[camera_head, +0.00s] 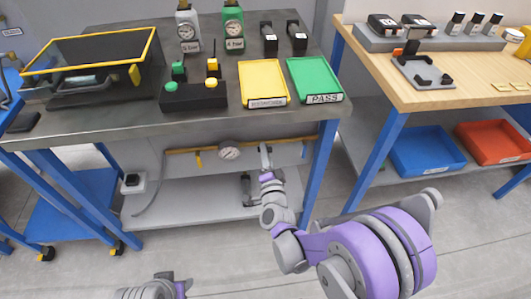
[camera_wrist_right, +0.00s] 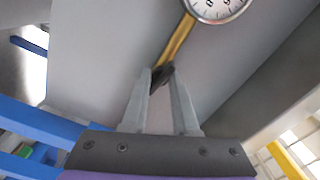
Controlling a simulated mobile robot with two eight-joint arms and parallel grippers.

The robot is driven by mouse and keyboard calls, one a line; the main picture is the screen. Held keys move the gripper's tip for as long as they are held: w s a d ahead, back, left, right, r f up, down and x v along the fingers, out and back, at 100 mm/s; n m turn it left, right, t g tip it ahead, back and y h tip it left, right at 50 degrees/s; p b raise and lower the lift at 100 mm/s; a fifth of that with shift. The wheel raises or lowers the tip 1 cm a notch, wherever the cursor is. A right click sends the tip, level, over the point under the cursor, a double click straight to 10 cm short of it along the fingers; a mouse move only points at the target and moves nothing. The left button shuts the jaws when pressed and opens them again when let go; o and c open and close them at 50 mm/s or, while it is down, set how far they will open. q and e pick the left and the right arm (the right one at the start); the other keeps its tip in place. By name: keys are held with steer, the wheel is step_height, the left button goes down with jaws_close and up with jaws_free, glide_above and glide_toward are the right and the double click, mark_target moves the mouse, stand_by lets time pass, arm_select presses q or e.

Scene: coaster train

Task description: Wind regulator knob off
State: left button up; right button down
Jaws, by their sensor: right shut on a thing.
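The regulator is on a yellow pipe (camera_head: 185,151) under the grey workbench. Its round white gauge (camera_head: 229,151) shows in the head view and, cut off, at the top of the wrist view (camera_wrist_right: 216,6). In the wrist view a small dark knob (camera_wrist_right: 162,74) sits at the lower end of the yellow pipe. My right gripper (camera_wrist_right: 161,73) is shut on this knob, with a fingertip on each side. In the head view my right gripper (camera_head: 265,151) reaches under the bench, right of the gauge; the knob is hidden there. Part of my left arm shows at the bottom edge; its fingers do not.
The bench top (camera_head: 110,126) lies above my right gripper, and a grey lower shelf (camera_head: 190,203) lies below. A blue bench leg (camera_head: 321,165) stands just right of my right arm. A yellow tray (camera_head: 263,82) and a green tray (camera_head: 314,80) lie on the bench.

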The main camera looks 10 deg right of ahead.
steer(key=shift+d+n, duration=0.1)
steer(key=shift+n, duration=2)
steer(key=c, duration=0.6)
jaws_free()
steer(key=shift+c, duration=0.2)
steer(key=shift+s, duration=0.1)
steer(key=s, duration=1)
steer(key=shift+s+p, duration=0.35)
steer(key=shift+p, duration=0.1)
